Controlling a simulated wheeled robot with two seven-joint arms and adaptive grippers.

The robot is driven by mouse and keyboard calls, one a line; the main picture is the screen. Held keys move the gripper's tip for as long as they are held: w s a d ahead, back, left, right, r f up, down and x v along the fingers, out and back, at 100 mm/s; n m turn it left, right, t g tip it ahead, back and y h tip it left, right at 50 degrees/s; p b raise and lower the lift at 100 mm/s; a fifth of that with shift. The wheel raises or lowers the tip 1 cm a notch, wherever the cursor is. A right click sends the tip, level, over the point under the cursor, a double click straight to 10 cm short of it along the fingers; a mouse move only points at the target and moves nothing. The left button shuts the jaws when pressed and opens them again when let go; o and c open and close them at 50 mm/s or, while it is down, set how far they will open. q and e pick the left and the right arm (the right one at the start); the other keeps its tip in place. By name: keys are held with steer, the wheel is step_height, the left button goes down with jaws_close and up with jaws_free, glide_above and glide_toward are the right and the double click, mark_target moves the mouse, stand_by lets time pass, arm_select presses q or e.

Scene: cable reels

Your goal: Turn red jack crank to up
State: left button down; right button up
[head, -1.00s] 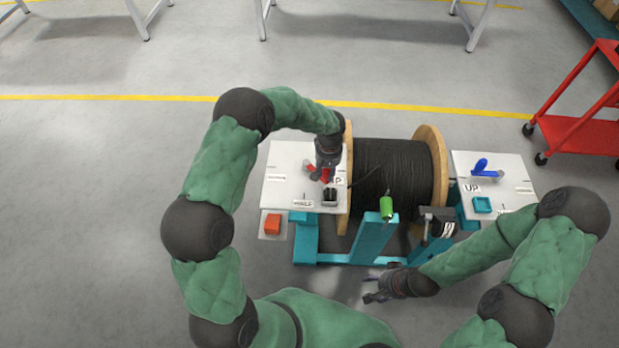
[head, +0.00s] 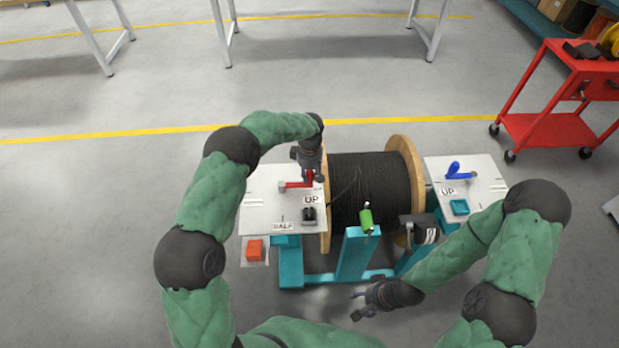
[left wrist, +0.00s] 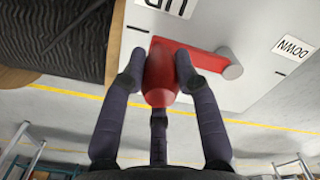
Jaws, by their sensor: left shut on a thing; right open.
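The red jack crank (head: 296,184) is on the left white panel (head: 262,205). In the head view its arm runs from a grey hub at the left toward the right, under my left gripper (head: 312,176). In the left wrist view my left gripper (left wrist: 160,75) is shut on the red handle (left wrist: 160,78), with fingers on both sides. The red arm reaches from there to a grey pivot (left wrist: 229,64). An UP label (head: 312,200) is near the handle; a DOWN label (left wrist: 295,48) shows in the wrist view. My right gripper (head: 362,303) is open and empty in front of the stand.
A wooden reel of black cable (head: 368,188) stands right beside the left panel. A right panel (head: 480,180) carries a blue crank (head: 455,171). A green handle (head: 366,219) and an orange block (head: 254,250) are at the front. A red cart (head: 550,128) stands at the back right.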

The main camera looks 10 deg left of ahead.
arm_select(q)
steer(key=shift+w+r, duration=0.1)
steer(key=shift+w, duration=0.15)
steer(key=c, duration=0.9)
jaws_free()
steer(key=shift+a, duration=0.1)
step_height(320, 180, up, 12)
steer(key=shift+s, duration=0.1)
